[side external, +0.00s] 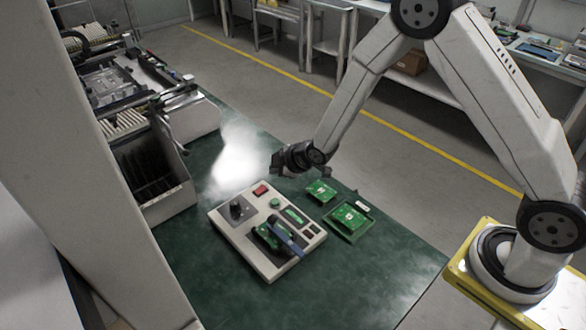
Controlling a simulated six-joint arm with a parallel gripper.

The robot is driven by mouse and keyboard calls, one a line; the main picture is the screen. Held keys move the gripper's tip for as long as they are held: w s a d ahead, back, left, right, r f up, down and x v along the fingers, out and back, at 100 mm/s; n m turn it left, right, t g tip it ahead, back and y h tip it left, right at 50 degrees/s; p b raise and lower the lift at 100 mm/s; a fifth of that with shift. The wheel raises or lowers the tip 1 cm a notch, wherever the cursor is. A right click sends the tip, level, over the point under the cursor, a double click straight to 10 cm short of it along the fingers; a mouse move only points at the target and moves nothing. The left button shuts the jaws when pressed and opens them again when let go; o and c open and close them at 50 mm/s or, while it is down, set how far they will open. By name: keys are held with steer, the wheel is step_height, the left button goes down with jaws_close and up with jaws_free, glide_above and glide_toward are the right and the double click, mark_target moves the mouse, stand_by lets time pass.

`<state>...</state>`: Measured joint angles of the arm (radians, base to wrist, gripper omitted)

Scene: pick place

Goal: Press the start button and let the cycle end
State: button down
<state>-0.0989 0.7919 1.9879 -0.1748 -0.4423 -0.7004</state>
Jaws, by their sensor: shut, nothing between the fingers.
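A light grey control box (237,245) with a sloped top stands on the green table (375,285). On its top are a red button (260,190) near the back edge and a small green round button (275,203) beside it. I cannot read any label that marks the start button. A black knob (237,208) is on the left of the top. My gripper (282,168) is shut and empty, above the table behind the box, apart from the buttons.
Two green boards lie right of the box: a smaller one (320,191) and a larger one in a tray (348,219). A grey bin (155,175) and machinery (120,85) stand at the left. The front right of the table is clear.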

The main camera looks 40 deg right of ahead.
mark_target(278, 202)
steer(key=shift+f, duration=0.1)
steer(key=shift+f, duration=4.3)
steer(key=shift+f, duration=0.15)
steer(key=shift+f, duration=0.25)
steer(key=shift+f, duration=0.4)
steer(key=shift+r, duration=0.8)
steer(key=shift+r, duration=0.1)
steer(key=shift+r, duration=2.45)
